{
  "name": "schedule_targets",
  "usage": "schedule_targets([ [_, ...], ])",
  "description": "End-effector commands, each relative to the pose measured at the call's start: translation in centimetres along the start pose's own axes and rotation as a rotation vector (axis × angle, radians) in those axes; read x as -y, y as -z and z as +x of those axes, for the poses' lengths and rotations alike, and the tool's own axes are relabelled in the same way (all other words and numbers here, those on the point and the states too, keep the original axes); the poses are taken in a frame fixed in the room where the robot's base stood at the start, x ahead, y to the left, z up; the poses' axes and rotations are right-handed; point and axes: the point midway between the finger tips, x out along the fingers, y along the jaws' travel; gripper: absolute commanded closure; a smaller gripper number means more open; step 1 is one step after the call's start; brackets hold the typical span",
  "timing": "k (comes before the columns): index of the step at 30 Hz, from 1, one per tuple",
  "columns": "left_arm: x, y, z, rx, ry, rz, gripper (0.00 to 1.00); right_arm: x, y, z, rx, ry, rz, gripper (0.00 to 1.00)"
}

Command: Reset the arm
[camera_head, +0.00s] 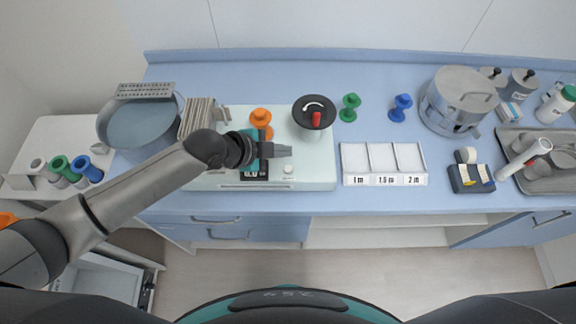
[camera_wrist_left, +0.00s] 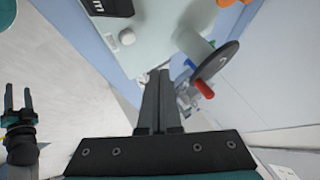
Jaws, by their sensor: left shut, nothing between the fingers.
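The shut fingers also show in the left wrist view (camera_wrist_left: 158,95), clear of the objects beyond. My right gripper (camera_wrist_left: 17,108) shows at the left edge of the left wrist view, with its two fingers apart and nothing visible between them; it is outside the head view.
Behind the gripper stand an orange weight (camera_head: 260,119) and a black disc with a red handle (camera_head: 314,113). The counter's front strip is clear.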

Motion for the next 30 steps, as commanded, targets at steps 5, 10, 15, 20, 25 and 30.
schedule_targets([
  [5,0.0,0.0,0.0,0.0,0.0,0.0,1.0,0.0,0.0,0.0,0.0,0.0,0.0,0.5],
  [10,0.0,0.0,0.0,0.0,0.0,0.0,1.0,0.0,0.0,0.0,0.0,0.0,0.0,0.5],
  [15,-0.7,0.9,0.0,-0.006,-0.007,-0.033,1.0,0.0,0.0,0.0,0.0,0.0,0.0,0.5],
  [20,-2.7,3.6,-0.9,-0.004,-0.02,-0.185,1.0,0.0,0.0,0.0,0.0,0.0,0.0,0.5],
  [25,-4.6,4.5,-3.5,0.071,-0.002,-0.457,1.0,0.0,0.0,0.0,0.0,0.0,0.0,0.5],
  [30,-6.7,2.3,-7.3,0.215,0.052,-0.771,1.0,0.0,0.0,0.0,0.0,-0.001,0.0,0.5],
])
